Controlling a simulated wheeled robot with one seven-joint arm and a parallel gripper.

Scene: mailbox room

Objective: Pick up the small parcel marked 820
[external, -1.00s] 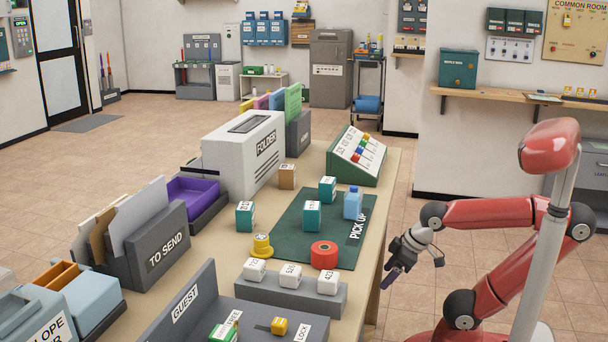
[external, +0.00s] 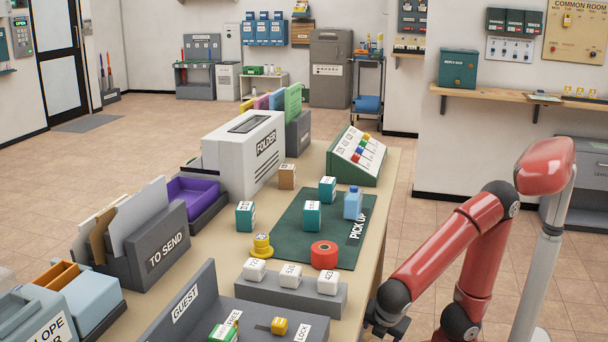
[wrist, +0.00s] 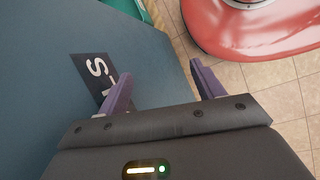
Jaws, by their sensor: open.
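Several small parcels stand on the table: teal ones (external: 245,217), (external: 312,216) and (external: 327,190), and a brown one (external: 287,176). White ones (external: 254,270), (external: 290,276) and (external: 327,283) sit in a row on a grey stand (external: 300,300). Their labels are too small to read surely, so I cannot tell which is marked 820. My gripper (external: 388,328) is low at the table's right side, apart from the parcels and partly hidden by my arm. In the wrist view my gripper (wrist: 158,88) is open and empty, with no parcel between its fingers.
A green pick-up mat (external: 290,235) holds a blue bottle (external: 353,203). A red tape roll (external: 324,255) and a yellow item (external: 262,247) are near the stand. A grey guest tray (external: 190,300) is in front. A blue-grey surface (wrist: 60,40) with a dark label (wrist: 97,75) fills the wrist view's left.

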